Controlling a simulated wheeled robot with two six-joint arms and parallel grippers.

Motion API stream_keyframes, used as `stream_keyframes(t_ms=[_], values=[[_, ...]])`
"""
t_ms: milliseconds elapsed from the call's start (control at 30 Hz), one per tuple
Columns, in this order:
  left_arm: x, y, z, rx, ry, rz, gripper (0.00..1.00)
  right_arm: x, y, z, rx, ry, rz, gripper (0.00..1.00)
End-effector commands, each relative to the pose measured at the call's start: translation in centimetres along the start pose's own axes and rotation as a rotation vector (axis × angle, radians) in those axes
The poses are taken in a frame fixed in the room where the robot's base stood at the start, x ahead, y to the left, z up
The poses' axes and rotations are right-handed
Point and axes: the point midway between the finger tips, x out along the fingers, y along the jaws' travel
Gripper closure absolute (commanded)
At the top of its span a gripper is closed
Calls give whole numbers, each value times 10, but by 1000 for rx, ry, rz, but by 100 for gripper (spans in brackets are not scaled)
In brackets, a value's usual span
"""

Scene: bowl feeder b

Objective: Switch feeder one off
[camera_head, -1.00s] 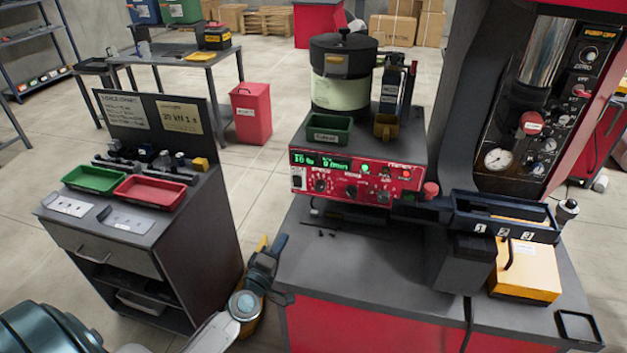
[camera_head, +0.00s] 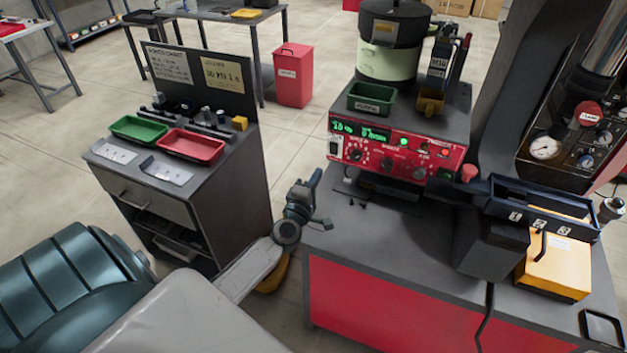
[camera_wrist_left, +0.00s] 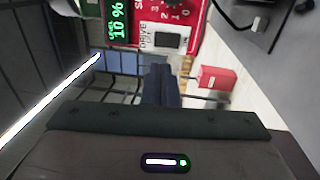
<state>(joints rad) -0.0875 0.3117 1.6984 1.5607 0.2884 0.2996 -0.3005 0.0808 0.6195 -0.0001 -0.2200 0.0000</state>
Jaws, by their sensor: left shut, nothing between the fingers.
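The feeder's red control panel (camera_head: 397,158) faces me on the bench, with a lit green display (camera_head: 360,131), a green light and knobs. The bowl feeder (camera_head: 388,62) stands above it. A dark rocker switch on a pale plate (camera_head: 335,148) sits at the panel's left end. In the left wrist view the panel (camera_wrist_left: 196,12) appears turned sideways, with the dark rocker switch (camera_wrist_left: 167,40) beyond the fingertips. My left gripper (camera_head: 316,176) is left of and below the panel, apart from it. Its fingers (camera_wrist_left: 160,72) are shut and empty. My right gripper is out of view.
A green bin (camera_head: 371,99) sits above the panel. The bench top (camera_head: 375,240) is mostly clear in front, with small dark bits near the panel. A black rail (camera_head: 540,215) and yellow box (camera_head: 558,265) stand right. A grey cabinet (camera_head: 225,205) stands left.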

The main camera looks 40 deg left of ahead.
Motion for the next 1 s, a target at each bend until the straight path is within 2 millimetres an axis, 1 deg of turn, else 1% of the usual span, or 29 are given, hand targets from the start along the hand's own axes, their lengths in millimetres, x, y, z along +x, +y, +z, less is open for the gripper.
stream_keyframes(t_ms=[33,200,400,500,600,1000], values=[[12,2,0,-1,0,2,100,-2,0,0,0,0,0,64],[48,1,0,0,0,2,100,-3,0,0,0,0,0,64],[79,0,0,0,1,1,100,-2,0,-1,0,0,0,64],[88,0,0,1,0,0,100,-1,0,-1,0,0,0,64],[94,0,0,0,-1,0,100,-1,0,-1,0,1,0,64],[97,1,0,0,-1,0,100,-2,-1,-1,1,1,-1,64]])
